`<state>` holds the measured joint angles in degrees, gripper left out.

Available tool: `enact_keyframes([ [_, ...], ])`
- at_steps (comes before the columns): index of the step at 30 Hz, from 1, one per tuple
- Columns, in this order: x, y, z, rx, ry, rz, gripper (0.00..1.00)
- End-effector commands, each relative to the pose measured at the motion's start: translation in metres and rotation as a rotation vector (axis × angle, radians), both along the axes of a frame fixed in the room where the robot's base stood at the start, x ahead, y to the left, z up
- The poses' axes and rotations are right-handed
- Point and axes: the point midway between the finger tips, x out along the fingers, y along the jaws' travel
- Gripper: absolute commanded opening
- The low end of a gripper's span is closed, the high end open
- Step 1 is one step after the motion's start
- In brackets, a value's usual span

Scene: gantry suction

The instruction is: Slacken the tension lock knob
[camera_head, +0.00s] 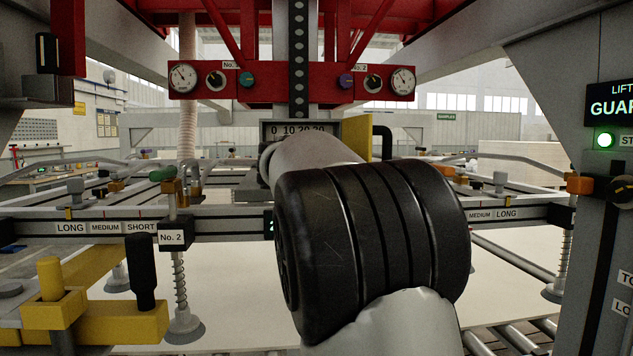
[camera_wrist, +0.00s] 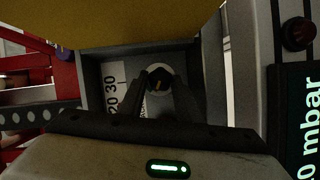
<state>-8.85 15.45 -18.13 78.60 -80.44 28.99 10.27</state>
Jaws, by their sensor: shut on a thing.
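A white scale plate (camera_wrist: 115,88) with the numbers 20 and 30 lies beside the knob. In the head view the scale (camera_head: 297,129) shows at the middle, under the dark column. My own arm hides the knob and my gripper there.
A red panel with gauges (camera_head: 184,77) hangs above. A yellow block (camera_head: 356,138) stands close to the scale. Rails with LONG, MEDIUM and SHORT labels (camera_head: 105,228) and suction cups (camera_head: 184,328) lie at left, over a pale sheet (camera_head: 240,300). A grey post stands at right with a green lamp (camera_head: 604,139).

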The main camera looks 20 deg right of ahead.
Motion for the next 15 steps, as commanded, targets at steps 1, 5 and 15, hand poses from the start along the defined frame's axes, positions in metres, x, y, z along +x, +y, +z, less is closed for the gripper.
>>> enact_keyframes([
  [1, 0.0001, 0.0002, -0.0060, -0.023, 0.007, -0.001, 0.08],
  [5, 0.0002, 0.0003, -0.0048, -0.074, 0.022, -0.001, 0.08],
  [15, 0.0003, 0.0004, -0.0022, -0.120, 0.037, -0.001, 0.08],
])
